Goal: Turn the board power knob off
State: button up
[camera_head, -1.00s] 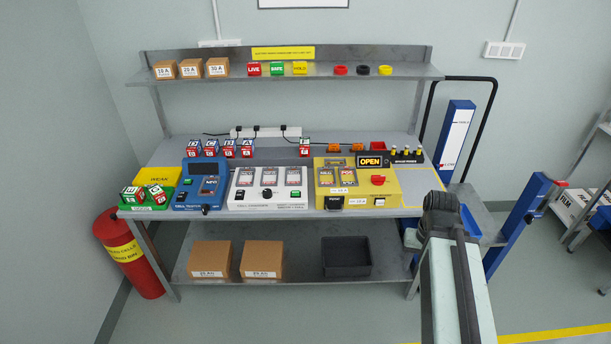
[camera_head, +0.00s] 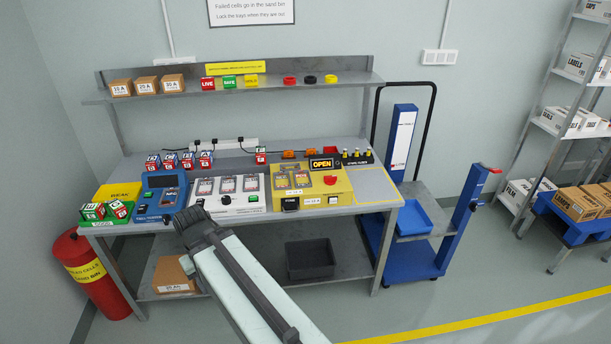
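The yellow board (camera_head: 290,200) stands on the right part of the bench. A red knob (camera_head: 331,180) sits on its right side, and a lit "OPEN" sign (camera_head: 321,163) stands just behind it. I cannot read a label on the knob or tell its setting. Black switches, one marked like a main switch (camera_head: 290,204), are on the board's front. My arm reaches up from the bottom of the view, its dark joint (camera_head: 196,228) in front of the white unit, left of the board and apart from the knob. I make out no gripper fingers.
A white unit (camera_head: 238,210) and a blue tester (camera_head: 157,203) stand left of the board. The bench's right end (camera_head: 371,189) is mostly bare. A blue cart (camera_head: 418,251) stands right of the bench, with a blue post (camera_head: 463,222) beside it. Floor at front right is clear.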

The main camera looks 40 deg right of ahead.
aim_at(330, 179)
jog(key=u, duration=0.1)
jog(key=i, duration=1.65)
jog(key=z, duration=0.1)
